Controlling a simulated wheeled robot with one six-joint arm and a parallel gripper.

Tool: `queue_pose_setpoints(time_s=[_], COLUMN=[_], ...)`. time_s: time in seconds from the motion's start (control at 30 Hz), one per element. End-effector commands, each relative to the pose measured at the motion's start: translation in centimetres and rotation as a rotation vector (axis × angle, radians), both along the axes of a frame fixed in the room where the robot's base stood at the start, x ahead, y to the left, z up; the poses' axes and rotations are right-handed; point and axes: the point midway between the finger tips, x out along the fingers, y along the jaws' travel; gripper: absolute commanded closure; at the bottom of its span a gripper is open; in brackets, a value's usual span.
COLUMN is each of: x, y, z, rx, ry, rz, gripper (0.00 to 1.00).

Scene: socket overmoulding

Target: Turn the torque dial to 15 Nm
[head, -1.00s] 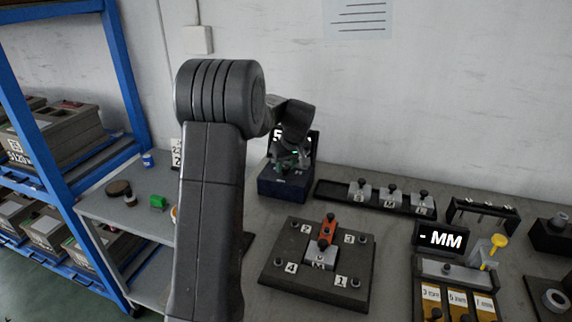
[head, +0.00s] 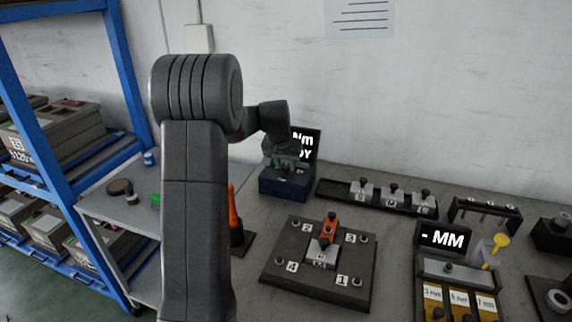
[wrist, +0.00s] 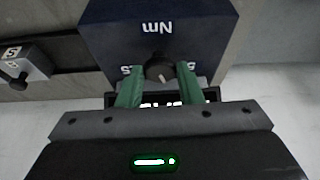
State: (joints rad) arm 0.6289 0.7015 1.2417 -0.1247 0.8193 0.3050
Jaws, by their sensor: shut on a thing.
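The torque dial (wrist: 157,72) is a small dark knob with a pale pointer mark on a dark blue box (wrist: 110,40) marked Nm, upside down in the wrist view. My gripper (wrist: 160,75) has its green fingers on both sides of the dial, closed on it. Scale numbers beside the dial are partly covered by the fingers. In the head view the blue box (head: 285,186) stands near the wall, with my gripper (head: 286,164) at its top. The screen (head: 305,146) behind shows "Nm" and "DY"; its left part, with the number, is hidden by my wrist.
A dark plate (head: 275,274) with numbered posts and an orange-topped clamp lies in front. A black rail (head: 330,187) with several grey blocks is to the right. An orange-handled tool (head: 234,212) stands by my arm. The blue shelf rack (head: 80,100) is at left.

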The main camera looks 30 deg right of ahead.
Motion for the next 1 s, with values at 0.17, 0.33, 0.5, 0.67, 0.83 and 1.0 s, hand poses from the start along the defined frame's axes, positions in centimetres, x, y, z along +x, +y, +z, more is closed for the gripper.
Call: queue_pose_setpoints(time_s=[0.17,0.33,0.5,0.67,0.83,1.0], x=[0.27,0.42,0.55,0.7,0.81,0.95], y=[0.11,0.17,0.17,0.19,0.18,0.1], z=[-0.09,-0.09,-0.08,0.03,0.08,0.19], rx=[-0.002,-0.003,-0.001,-0.002,-0.001,-0.002], ry=[-0.002,-0.002,-0.002,-0.003,-0.001,-0.003], rz=[-0.165,-0.327,-0.49,-0.642,-0.805,-0.963], gripper=[0.9,0.9,0.9,0.9,0.9,0.9])
